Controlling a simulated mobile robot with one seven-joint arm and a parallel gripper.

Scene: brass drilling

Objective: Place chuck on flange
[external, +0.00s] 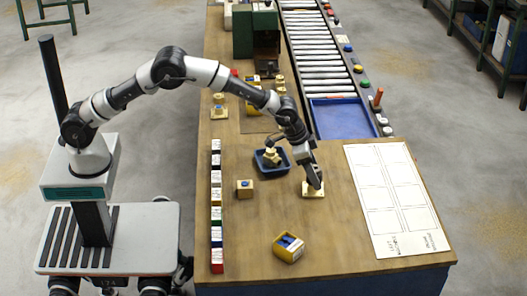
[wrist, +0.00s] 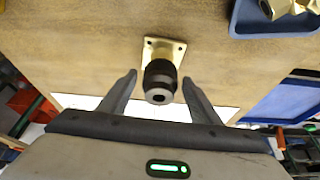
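A dark cylindrical chuck (wrist: 159,85) with a round hole in its end face shows in the wrist view. It stands at a brass flange (wrist: 163,50) with a square plate and corner holes; the chuck covers part of the flange, and I cannot tell how fully it is seated. In the external view the flange plate (external: 313,191) lies on the wooden table, and my gripper hides the chuck. My gripper (wrist: 158,78) is open, with one finger on each side of the chuck and visible gaps between. It also shows in the external view (external: 315,184), pointing down just above the flange.
A blue tray (external: 284,168) holding a brass part is just left of my gripper. A row of coloured boxes (external: 216,200) lines the left edge. A white sheet (external: 400,200) lies right.

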